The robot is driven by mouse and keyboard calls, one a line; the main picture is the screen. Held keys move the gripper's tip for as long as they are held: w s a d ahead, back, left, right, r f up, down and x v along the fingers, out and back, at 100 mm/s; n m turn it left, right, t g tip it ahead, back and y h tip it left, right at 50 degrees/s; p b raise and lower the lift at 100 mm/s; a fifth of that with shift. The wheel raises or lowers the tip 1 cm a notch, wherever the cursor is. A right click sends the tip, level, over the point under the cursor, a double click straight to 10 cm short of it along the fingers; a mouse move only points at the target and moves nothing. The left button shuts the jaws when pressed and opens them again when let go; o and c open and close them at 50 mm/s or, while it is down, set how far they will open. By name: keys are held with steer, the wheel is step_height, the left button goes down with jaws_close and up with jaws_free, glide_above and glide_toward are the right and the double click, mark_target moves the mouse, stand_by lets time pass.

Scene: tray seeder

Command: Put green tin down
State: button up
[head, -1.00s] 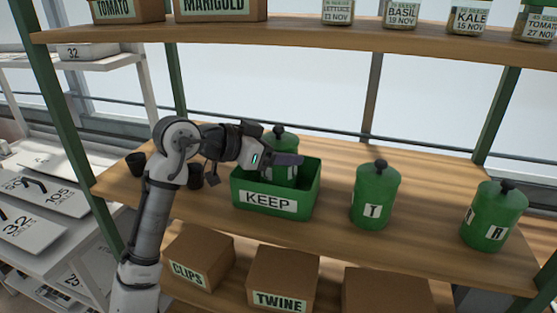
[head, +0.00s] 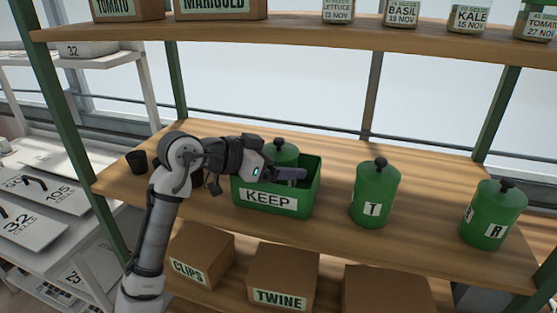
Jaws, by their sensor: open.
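A green tin (head: 282,150) with a dark knob lid stands inside the green KEEP box (head: 308,199). Only its upper part shows above the rim; its base and label are hidden by the box and my gripper. My gripper (head: 296,174) is open at the near side of this tin, just over the box. Whether the fingers still touch the tin cannot be told. Two more green tins stand on the same shelf to the right, one marked T (head: 376,194) and one marked R (head: 494,216).
The wooden shelf (head: 335,228) has free room between the box and the tins. Small black pots (head: 136,162) stand at its left. An upper shelf (head: 300,40) with jars and cartons hangs above; CLIPS (head: 200,256) and TWINE (head: 283,281) boxes sit below.

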steer(key=shift+r, duration=0.3)
steer(key=b+v, duration=0.3)
steer(key=v, duration=0.9)
steer(key=shift+f, duration=0.15)
